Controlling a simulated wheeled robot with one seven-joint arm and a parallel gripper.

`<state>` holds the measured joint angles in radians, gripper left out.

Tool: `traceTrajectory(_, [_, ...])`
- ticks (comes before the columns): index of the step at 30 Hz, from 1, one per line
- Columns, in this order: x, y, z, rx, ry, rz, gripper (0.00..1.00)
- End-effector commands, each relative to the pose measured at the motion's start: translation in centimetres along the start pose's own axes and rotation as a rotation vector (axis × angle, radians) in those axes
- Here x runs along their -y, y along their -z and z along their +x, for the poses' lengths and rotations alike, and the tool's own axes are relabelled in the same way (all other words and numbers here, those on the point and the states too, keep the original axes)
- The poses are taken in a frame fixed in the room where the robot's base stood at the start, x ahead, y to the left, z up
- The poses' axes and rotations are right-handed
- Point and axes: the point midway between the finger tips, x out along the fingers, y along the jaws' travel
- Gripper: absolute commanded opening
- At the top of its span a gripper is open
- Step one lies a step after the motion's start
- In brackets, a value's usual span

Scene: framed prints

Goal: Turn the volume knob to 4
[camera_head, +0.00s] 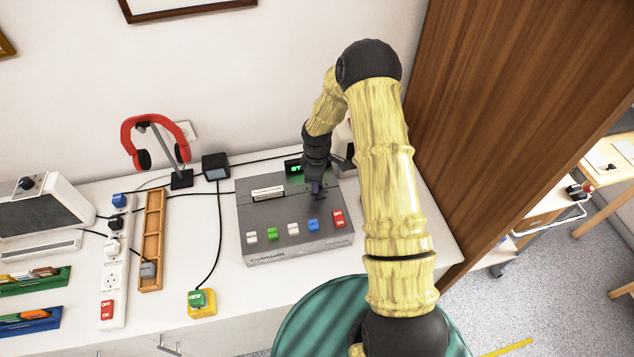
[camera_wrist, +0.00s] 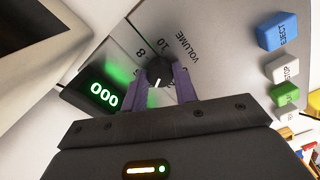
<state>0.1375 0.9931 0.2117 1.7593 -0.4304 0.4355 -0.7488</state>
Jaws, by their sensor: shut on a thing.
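The volume knob (camera_wrist: 159,70) is a small black dial with a white pointer line, on the sloped top of a grey deck (camera_head: 262,218). In the wrist view the pointer faces the bottom of the picture. The marks 8 and 10 and the word VOLUME show beside the knob; other marks are hidden. My gripper (camera_head: 316,187) reaches down to the deck's right rear part. Its two purple fingers are shut on the knob, one on each side. In the head view the gripper hides the knob.
A green-lit display (camera_wrist: 104,94) reads 000. Coloured buttons, including a blue EJECT button (camera_wrist: 278,31), line the deck's front. Red headphones (camera_head: 155,140) on a stand, a power strip (camera_head: 113,275) and a VIEW button box (camera_head: 202,303) stand left. A wooden panel (camera_head: 500,110) rises right.

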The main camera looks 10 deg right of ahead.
Motion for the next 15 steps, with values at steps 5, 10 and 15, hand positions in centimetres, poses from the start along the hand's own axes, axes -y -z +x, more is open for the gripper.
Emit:
traceTrajectory(5, [-0.16, 0.08, -0.13, -0.002, -0.005, 0.05, 0.06])
traceTrajectory(10, [-0.16, 0.07, -0.17, -0.002, -0.004, 0.064, 0.06])
traceTrajectory(15, [-0.16, 0.08, -0.18, -0.002, -0.004, 0.064, 0.06])
